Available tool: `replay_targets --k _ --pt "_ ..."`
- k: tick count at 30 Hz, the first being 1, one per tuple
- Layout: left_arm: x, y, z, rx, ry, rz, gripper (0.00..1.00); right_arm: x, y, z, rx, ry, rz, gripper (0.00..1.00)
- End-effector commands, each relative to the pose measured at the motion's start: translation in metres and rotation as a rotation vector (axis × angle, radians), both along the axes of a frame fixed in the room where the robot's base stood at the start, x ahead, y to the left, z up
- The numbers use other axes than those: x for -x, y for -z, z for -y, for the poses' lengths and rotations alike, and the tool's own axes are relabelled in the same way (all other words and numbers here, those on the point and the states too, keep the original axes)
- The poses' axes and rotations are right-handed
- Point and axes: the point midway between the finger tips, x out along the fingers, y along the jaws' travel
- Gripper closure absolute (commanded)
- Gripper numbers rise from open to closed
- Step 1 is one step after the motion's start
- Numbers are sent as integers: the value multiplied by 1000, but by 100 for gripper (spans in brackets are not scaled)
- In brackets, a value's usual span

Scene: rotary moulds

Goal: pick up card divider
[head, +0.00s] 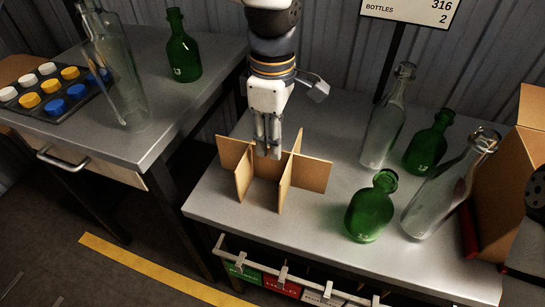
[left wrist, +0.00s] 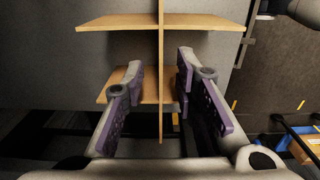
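The card divider (head: 243,180) is tan cardboard with crossing panels and stands upright on the grey bench. My left gripper (head: 268,148) points down over its middle, with the fingertips at or near the panels' top edges. In the left wrist view, my left gripper (left wrist: 160,82) is open. One long panel of the card divider (left wrist: 161,50) runs between its two fingers, with a gap showing on each side. Crossing panels lie beyond and partly behind the fingers. The head view does not show clearly whether the fingertips touch the card. My right gripper is not in view.
Clear bottles (head: 384,125) and green bottles (head: 371,208) stand on the bench right of the divider. A cardboard box (head: 505,170) is at the far right. The left table (head: 185,95) holds a cap tray (head: 50,88), a clear bottle and a green bottle (head: 183,55). A sign stands behind.

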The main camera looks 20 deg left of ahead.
Motion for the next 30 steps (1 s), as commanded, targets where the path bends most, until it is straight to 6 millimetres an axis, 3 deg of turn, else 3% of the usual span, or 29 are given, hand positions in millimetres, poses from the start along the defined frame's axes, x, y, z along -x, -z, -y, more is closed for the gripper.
replay_targets --k 1,13,20,24,30 --pt "0 13 0 1 0 -6 73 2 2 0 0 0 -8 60" --pt "3 73 -2 2 1 -1 73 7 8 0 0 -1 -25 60" --pt "3 74 -2 1 2 3 73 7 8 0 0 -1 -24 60" --pt "3 74 -2 1 2 3 100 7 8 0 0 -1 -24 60" --pt "3 74 -2 1 2 3 100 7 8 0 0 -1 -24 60"
